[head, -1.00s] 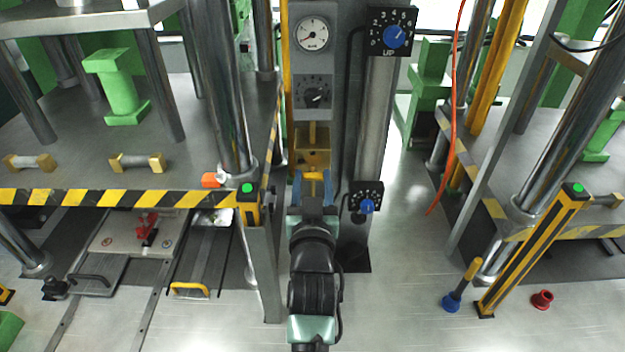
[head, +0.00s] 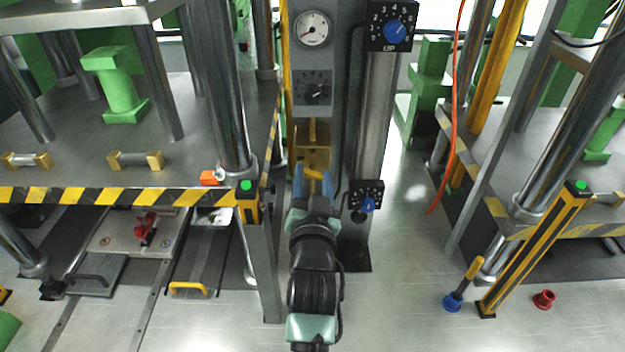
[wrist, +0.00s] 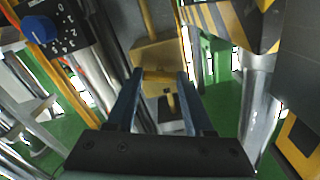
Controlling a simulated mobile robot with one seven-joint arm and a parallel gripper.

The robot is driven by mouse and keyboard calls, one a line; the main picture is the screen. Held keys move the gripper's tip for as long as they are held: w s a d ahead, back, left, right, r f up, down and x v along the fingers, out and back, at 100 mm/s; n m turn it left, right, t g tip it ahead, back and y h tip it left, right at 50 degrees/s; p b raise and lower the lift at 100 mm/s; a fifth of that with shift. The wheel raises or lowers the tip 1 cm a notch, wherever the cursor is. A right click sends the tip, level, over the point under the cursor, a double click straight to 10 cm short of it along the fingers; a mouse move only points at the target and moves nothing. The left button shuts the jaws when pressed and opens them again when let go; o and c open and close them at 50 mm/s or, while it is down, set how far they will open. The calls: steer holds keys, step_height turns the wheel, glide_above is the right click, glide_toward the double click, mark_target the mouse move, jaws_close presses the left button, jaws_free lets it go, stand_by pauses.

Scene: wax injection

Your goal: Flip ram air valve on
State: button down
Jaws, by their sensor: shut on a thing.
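The valve is a brass-coloured block (head: 313,158) on the grey column, with a yellow pipe running up from its top. A yellow handle (head: 314,173) sticks out at its front. My gripper (head: 313,177) has its blue fingers on either side of this handle, shut on it. In the wrist view the handle (wrist: 160,75) is a yellow bar spanning between the two fingertips, with the brass block (wrist: 157,54) just behind it. The fingers hide the ends of the handle.
A pressure gauge (head: 312,29) and a black dial (head: 313,89) sit above the valve on the column. A blue-knob dial box (head: 366,197) is close right of my gripper. The striped press table (head: 130,196) stands close on the left.

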steer(key=m, duration=0.3)
steer(key=shift+m, duration=0.4)
steer(key=m, duration=0.3)
steer(key=m+p, duration=0.1)
steer(key=m, duration=0.3)
steer(key=shift+d+f+m+p, duration=0.1)
steer(key=shift+m+p, duration=0.55)
steer(key=shift+m, duration=0.75)
steer(key=shift+c, duration=1.4)
jaws_free()
steer(key=shift+s, duration=0.15)
